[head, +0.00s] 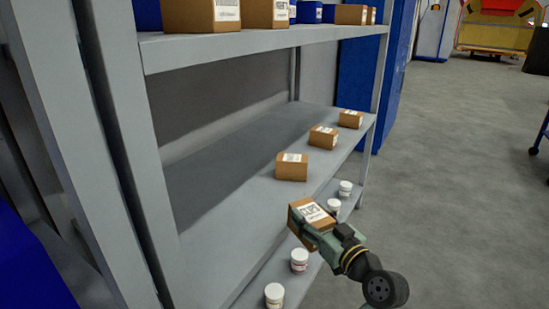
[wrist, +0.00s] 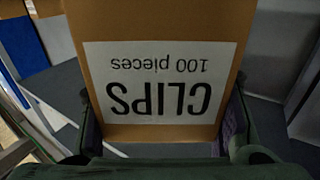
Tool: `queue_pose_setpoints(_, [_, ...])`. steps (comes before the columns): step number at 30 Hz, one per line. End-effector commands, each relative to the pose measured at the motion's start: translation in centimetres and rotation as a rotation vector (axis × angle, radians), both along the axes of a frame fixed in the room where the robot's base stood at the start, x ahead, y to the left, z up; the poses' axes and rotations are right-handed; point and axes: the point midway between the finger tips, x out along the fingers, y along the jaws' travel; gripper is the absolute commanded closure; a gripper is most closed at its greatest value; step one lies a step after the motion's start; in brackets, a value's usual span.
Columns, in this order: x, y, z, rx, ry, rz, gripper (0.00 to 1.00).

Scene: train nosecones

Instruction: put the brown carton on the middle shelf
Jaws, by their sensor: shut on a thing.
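A brown carton (head: 309,215) with a white label is held in my gripper (head: 322,232), in front of the shelf unit. In the wrist view the carton (wrist: 160,20) fills the middle, its label reading "CLIPS 100 pieces" upside down. The fingers of my gripper (wrist: 165,125) are on both sides of it. The middle shelf (head: 225,200) is a grey board with three small brown cartons along its front edge: a near one (head: 292,167), a second (head: 323,137) and a far one (head: 351,119). The held carton overlaps the middle shelf's front edge in the head view; I cannot tell the gap.
The near part of the middle shelf is bare. The top shelf (head: 260,41) carries brown and blue boxes. White jars (head: 299,261) stand on the lower shelf. A grey upright (head: 125,150) stands at the near end. Open floor (head: 450,180) lies to the right.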

Motion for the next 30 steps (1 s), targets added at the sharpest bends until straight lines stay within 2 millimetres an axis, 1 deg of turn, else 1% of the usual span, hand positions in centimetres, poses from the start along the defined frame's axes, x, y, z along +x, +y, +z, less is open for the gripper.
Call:
queue_pose_setpoints(1, [-0.6, 0.5, 0.9, -0.012, -0.007, 0.040, 0.77])
queue_pose_setpoints(3, [-1.3, 1.1, 2.0, -0.020, -0.002, 0.083, 0.77])
queue_pose_setpoints(6, [-2.0, 1.7, 3.0, -0.027, 0.004, 0.121, 0.77])
queue_pose_setpoints(8, [-2.0, 2.3, 3.2, -0.028, 0.009, 0.133, 0.77])
queue_pose_setpoints(11, [-1.0, 3.8, 3.3, -0.027, 0.011, 0.140, 0.77])
queue_pose_setpoints(21, [4.4, 11.2, 2.5, -0.027, 0.012, 0.139, 0.77])
queue_pose_setpoints(24, [5.7, 12.9, 2.3, -0.027, 0.011, 0.137, 0.77])
queue_pose_setpoints(27, [6.6, 14.0, 2.0, -0.026, 0.010, 0.135, 0.77])
queue_pose_setpoints(30, [7.1, 14.6, 1.9, -0.027, 0.009, 0.133, 0.77])
